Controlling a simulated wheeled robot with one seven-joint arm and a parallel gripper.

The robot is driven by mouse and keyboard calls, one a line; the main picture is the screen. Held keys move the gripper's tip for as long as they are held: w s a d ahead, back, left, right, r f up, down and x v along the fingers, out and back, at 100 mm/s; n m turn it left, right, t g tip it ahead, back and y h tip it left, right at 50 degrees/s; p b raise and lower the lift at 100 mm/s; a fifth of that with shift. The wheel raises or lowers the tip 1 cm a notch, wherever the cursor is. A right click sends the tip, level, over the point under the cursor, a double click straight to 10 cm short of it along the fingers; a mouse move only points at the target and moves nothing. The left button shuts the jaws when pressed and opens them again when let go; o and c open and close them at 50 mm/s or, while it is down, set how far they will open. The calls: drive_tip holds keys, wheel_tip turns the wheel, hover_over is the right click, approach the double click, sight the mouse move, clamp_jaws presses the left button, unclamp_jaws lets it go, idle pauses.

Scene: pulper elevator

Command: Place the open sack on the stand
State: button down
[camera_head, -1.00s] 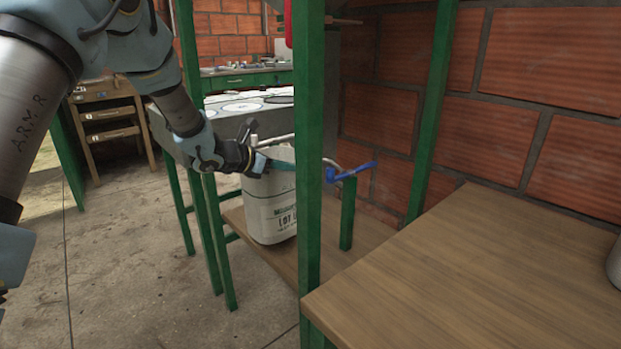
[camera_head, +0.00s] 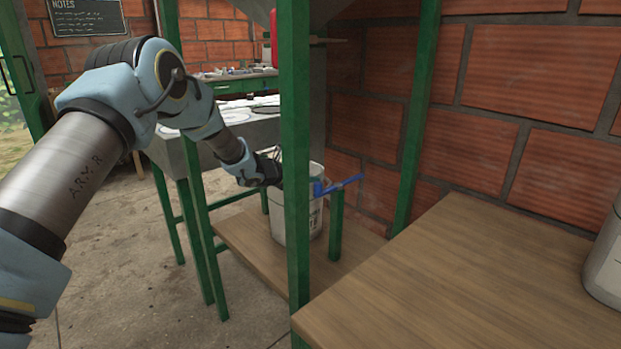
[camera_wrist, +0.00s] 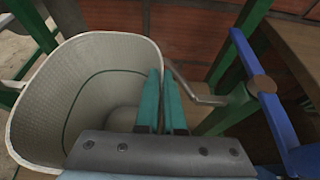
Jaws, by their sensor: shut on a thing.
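The open sack (camera_head: 277,222) is off-white with dark print and stands upright over the low wooden board, partly behind a green post. In the wrist view its wide mouth (camera_wrist: 50,100) faces the camera and its inside looks empty. My gripper (camera_head: 272,168) is at the sack's rim; its teal fingers (camera_wrist: 160,100) are shut on the rim's right side. A short green post (camera_head: 336,215) with a blue lever (camera_head: 342,185) stands just right of the sack; a bent metal rod (camera_wrist: 195,85) reaches beside the fingers. I cannot tell whether the sack's base touches the board.
The low wooden board (camera_head: 245,240) lies below. A tall green post (camera_head: 294,100) stands in front of the sack. A wooden tabletop (camera_head: 450,270) with a pale container (camera_head: 605,260) is at right. A brick wall (camera_head: 480,120) closes the back. Floor at left is clear.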

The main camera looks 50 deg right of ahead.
drive_tip(key=shift+f, duration=0.15)
drive_tip(key=c, duration=1)
unclamp_jaws()
drive_tip(key=shift+r, duration=0.3)
drive_tip(key=b+v, duration=0.1)
drive_tip(key=v, duration=1.1)
drive_tip(key=shift+f+b, duration=0.15)
drive_tip(key=shift+b, duration=0.2)
